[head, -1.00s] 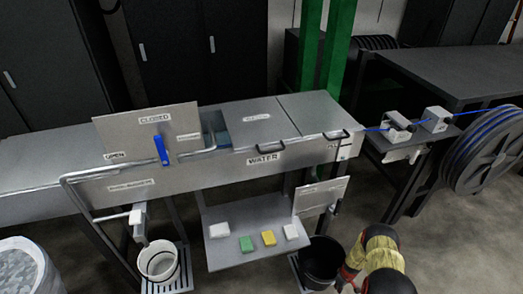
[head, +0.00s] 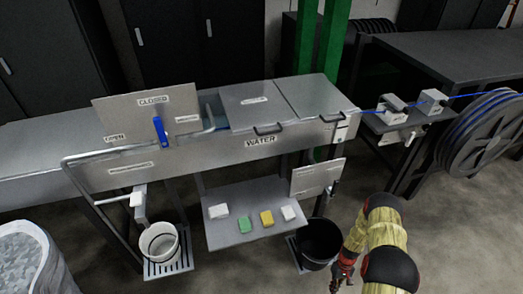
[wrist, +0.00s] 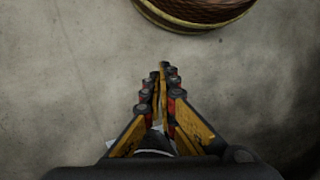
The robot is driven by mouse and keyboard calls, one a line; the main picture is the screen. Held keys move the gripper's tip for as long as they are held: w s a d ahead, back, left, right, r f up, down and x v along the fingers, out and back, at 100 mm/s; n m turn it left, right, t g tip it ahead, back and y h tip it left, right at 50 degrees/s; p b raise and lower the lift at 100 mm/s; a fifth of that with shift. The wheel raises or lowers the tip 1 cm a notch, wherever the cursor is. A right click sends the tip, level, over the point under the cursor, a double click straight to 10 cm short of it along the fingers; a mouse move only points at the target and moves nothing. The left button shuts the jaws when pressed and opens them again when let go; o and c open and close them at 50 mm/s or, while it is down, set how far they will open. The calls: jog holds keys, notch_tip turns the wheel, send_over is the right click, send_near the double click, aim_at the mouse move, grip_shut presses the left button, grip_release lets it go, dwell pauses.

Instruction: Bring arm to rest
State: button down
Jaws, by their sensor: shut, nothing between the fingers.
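My gripper (wrist: 161,72) is shut and empty in the wrist view, its yellow and black fingers together above bare concrete floor. In the head view my gripper (head: 338,277) shows small at the lower right, at the end of my straw-coloured and black arm, low beside the black bucket. The fingertips are too small there to tell apart. A brown and yellow rounded part shows at the top of the wrist view.
A metal water trough (head: 225,150) with two lids spans the middle. A black bucket (head: 320,240) stands just left of my gripper. A shelf (head: 235,232) holds several small blocks. A cable reel (head: 485,145) stands at the right. The floor at lower right is clear.

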jog(key=w+a+r+m+b, duration=0.1)
jog(key=w+a+r, duration=0.1)
jog(key=r, duration=1.8)
jog(key=w+a+r+m+b, duration=0.1)
jog(key=a+r+m, duration=0.15)
jog(key=r, duration=1.75)
jog(key=s+a+r+t+b, duration=0.1)
jog(key=s+a+r+t, duration=0.2)
jog(key=r, duration=0.7)
jog(key=s+a+r+n+t+h+b, duration=0.1)
jog(key=s+a+r+t+b, duration=0.1)
jog(key=s+r, duration=0.5)
jog(key=s+a+r+n+t+b, duration=0.1)
jog(key=s+a+r+t, duration=0.3)
jog(key=r, duration=1)
jog(key=shift+s+a+r+h+b, duration=0.15)
jog(key=shift+s+a+h+b, duration=0.2)
jog(key=shift+s+a, duration=0.7)
jog(key=shift+w+a+n, duration=0.2)
jog(key=shift+w+n, duration=0.05)
